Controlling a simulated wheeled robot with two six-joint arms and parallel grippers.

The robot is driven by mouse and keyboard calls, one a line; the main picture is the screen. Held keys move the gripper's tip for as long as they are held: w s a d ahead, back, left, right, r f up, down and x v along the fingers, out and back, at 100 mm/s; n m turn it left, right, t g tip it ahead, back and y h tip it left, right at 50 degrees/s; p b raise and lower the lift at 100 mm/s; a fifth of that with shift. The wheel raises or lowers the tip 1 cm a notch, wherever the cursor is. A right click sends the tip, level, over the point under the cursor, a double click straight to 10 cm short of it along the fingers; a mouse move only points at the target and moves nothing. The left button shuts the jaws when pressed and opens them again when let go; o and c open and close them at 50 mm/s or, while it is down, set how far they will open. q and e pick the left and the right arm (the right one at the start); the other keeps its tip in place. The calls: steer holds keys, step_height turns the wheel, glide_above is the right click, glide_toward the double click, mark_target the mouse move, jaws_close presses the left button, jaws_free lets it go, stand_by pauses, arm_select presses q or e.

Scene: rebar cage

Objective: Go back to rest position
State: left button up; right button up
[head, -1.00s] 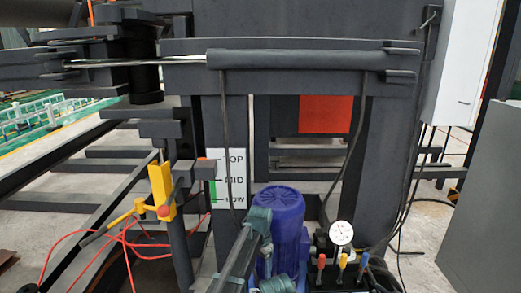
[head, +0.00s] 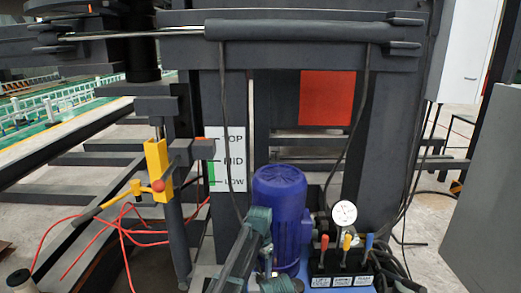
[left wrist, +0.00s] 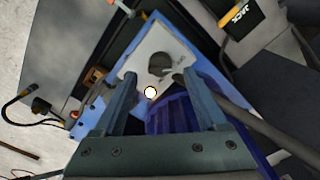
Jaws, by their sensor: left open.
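My left gripper (left wrist: 158,82) is open in the left wrist view, its two teal-grey fingers apart with nothing held between them. Beyond them are a pale plate with a round hole (left wrist: 158,45) and the blue finned motor (left wrist: 178,118). In the head view, teal and dark parts of my left arm and gripper show at the bottom centre, in front of the blue motor (head: 280,192). The exact fingertip positions are hard to make out there. My right gripper is not in view.
A gauge (head: 344,213) and coloured levers (head: 346,242) stand right of the motor. A yellow bracket (head: 157,168) with a red-knobbed handle and loose red hoses are at left. A TOP/MID/LOW plate (head: 231,160) sits on the dark frame. A grey cabinet (head: 482,190) stands at right.

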mark_target(260, 275)
arm_select(q)
step_height(260, 275, down, 4)
steer(key=b, duration=0.3)
steer(key=shift+r+m, duration=0.15)
steer(key=shift+m, duration=0.65)
steer(key=m, duration=0.6)
